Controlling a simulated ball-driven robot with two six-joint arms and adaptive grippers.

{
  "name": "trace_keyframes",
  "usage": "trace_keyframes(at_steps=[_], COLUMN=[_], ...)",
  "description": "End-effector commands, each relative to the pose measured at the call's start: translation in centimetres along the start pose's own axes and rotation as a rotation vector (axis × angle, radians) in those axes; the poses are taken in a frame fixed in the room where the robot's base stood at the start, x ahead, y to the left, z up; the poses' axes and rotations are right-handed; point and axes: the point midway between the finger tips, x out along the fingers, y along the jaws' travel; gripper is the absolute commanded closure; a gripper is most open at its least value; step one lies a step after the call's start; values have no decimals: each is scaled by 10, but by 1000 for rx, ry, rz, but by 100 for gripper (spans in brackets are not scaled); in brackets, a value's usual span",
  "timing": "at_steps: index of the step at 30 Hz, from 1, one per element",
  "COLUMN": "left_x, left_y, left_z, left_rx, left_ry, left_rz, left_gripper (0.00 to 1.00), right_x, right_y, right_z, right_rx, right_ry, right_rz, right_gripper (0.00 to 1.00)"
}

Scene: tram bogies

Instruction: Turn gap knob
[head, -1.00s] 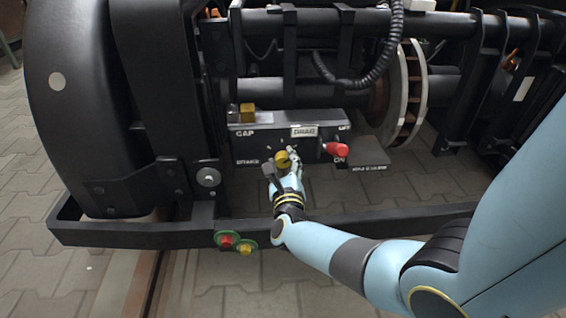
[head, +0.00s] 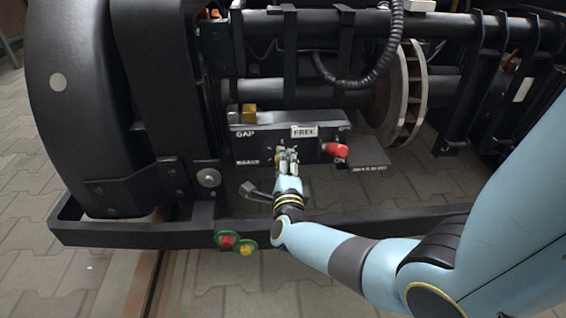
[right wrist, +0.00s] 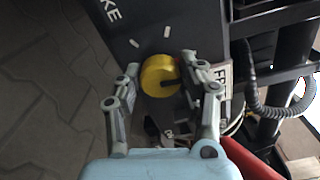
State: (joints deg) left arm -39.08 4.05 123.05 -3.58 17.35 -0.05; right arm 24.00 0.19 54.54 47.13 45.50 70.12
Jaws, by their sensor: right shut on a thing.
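The yellow gap knob (right wrist: 156,78) is round with a dark slot and sits on the front of a dark box (head: 262,148) lettered GAP. Pale tick marks surround it. My right gripper (head: 287,156) is shut on the knob; in the right wrist view one finger lies on each side of it. In the head view the gripper hides most of the knob. A small plate (head: 304,131) above it reads FREE. My left gripper is not in view.
A red knob (head: 337,150) sticks out right of the gripper. A black frame bar (head: 140,232) runs below the box, with red (head: 227,240) and yellow (head: 245,248) buttons. A brake disc (head: 391,95) and a ribbed hose (head: 385,62) stand above right.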

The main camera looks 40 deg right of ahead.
Motion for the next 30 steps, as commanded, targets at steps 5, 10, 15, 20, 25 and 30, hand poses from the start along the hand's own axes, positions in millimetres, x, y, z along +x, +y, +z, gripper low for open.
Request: trace_keyframes(at_steps=[5,10,15,20,25,30], left_x=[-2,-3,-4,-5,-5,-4], left_y=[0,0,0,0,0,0], left_z=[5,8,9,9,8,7], left_rx=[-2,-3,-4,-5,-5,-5], left_ry=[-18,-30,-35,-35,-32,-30], left_rz=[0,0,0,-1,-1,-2], left_gripper=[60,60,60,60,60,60], right_x=[0,0,0,0,0,0], right_y=[0,0,0,0,0,0], right_z=[0,0,0,0,0,0], right_rx=[-63,-93,-102,-101,-100,-100], right_ry=[0,0,0,0,0,0], right_rz=[0,0,0,0,0,-1], right_gripper=[93,93,93,93,53,37])
